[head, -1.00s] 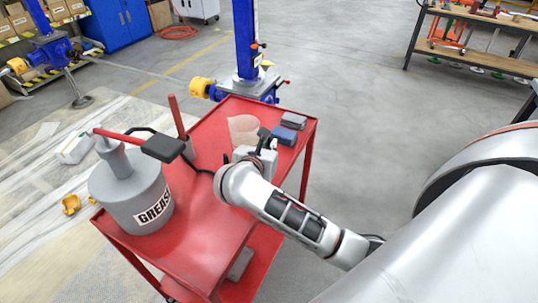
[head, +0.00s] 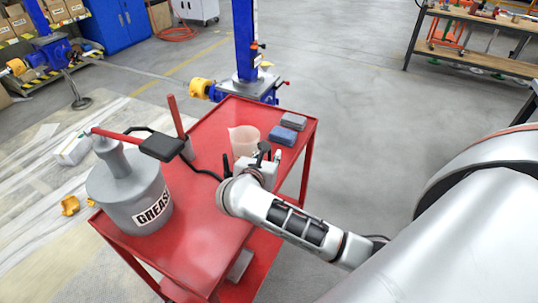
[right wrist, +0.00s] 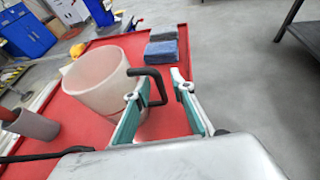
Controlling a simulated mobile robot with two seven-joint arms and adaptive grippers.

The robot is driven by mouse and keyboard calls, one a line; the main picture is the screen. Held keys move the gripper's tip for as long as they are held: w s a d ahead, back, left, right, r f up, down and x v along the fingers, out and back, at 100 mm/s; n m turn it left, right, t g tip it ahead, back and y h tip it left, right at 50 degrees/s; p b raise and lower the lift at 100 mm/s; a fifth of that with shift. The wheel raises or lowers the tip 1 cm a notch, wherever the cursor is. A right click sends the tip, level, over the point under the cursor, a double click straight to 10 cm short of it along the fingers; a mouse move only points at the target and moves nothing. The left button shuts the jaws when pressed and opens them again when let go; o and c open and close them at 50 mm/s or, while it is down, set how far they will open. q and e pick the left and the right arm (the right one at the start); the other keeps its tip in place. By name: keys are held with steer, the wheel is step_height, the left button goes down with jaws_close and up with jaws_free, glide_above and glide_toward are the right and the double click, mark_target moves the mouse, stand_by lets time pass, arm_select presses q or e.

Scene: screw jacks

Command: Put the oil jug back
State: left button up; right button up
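The oil jug, a translucent pinkish jug (head: 243,140) with a black handle, is upright on the red cart top (head: 205,225), towards its far side. In the right wrist view the jug (right wrist: 92,82) fills the left of centre and its black handle (right wrist: 155,78) reaches between my fingers. My right gripper (head: 267,153) is at the jug's near right side. Its teal fingers (right wrist: 156,86) stand apart on either side of the handle, with gaps visible. The jug's base is partly hidden by the gripper. My left gripper is not in view.
A grey grease can (head: 133,195) with a red lever stands at the cart's left. A grey cup (head: 187,147) holds a red rod. Blue and grey folded cloths (head: 284,135) lie behind the jug. A blue post jack (head: 246,50) stands beyond the cart. Floor to the right is open.

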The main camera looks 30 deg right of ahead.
steer(key=shift+r, duration=0.1)
steer(key=shift+r, duration=0.2)
steer(key=v, duration=1.2)
steer(key=shift+f, duration=0.1)
